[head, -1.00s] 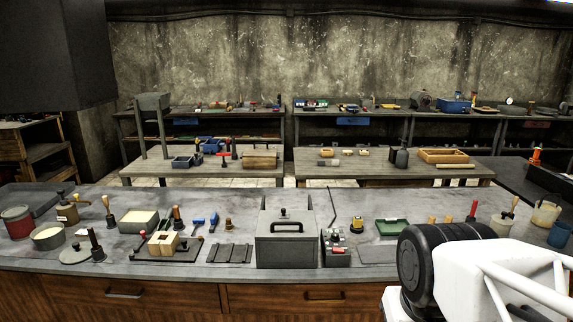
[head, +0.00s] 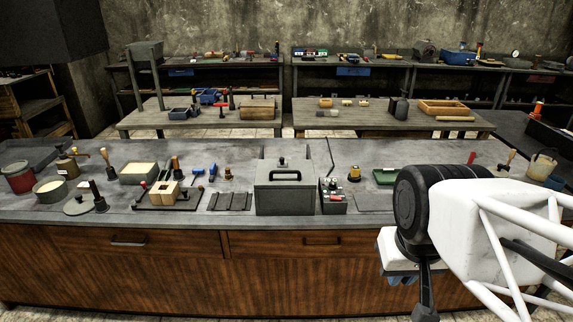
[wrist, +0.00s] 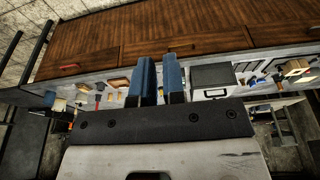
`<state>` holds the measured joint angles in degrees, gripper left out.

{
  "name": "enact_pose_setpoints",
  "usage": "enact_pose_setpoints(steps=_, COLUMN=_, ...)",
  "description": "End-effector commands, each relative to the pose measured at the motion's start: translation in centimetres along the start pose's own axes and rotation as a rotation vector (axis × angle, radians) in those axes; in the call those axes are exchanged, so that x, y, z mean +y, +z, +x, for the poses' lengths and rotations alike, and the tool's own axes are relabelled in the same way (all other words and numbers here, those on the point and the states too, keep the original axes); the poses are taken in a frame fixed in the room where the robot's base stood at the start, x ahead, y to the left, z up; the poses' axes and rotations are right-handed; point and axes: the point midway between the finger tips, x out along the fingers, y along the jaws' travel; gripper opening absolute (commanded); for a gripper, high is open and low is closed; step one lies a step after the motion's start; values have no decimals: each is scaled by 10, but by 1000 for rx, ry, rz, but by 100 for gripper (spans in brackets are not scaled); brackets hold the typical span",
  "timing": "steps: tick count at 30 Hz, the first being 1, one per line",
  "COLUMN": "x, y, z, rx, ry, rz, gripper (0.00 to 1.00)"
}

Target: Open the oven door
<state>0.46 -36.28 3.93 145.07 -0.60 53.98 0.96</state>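The oven is most likely the grey metal box (head: 285,190) at the front middle of the bench in the head view. Its front face is closed and carries a black bar handle (head: 285,175); a small dark knob sits on top. The box also shows in the wrist view (wrist: 210,76), right of the fingers. My gripper (head: 402,280) hangs in front of the bench, right of and lower than the box, apart from it. In the wrist view its two blue fingers (wrist: 160,78) are parallel with a narrow empty gap between them, holding nothing.
The bench top (head: 330,222) is crowded: a small grey unit with red parts (head: 333,197) stands close right of the box, and dark slats (head: 230,200) lie to its left. Wooden drawers (head: 130,243) front the bench. The space before the bench looks free.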

Motion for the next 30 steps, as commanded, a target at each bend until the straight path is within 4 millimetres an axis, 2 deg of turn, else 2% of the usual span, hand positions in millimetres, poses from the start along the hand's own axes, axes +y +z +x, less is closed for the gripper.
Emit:
enact_pose_setpoints(steps=1, x=0, y=-1, z=0, rx=0, ry=0, rz=-2, gripper=18)
enact_pose_setpoints(steps=5, x=-1, y=-7, z=-1, rx=-1, ry=0, rz=-18, gripper=38)
enact_pose_setpoints(steps=6, x=-1, y=-10, z=-2, rx=-1, ry=0, rz=-28, gripper=40)
enact_pose_setpoints(steps=10, x=-4, y=-27, z=-3, rx=-3, ry=-1, rz=-76, gripper=40)
enact_pose_setpoints(steps=14, x=-8, y=-52, z=-5, rx=-6, ry=-2, rz=-147, gripper=40)
enact_pose_setpoints(steps=30, x=-35, y=-176, z=2, rx=-13, ry=-7, rz=-509, gripper=40)
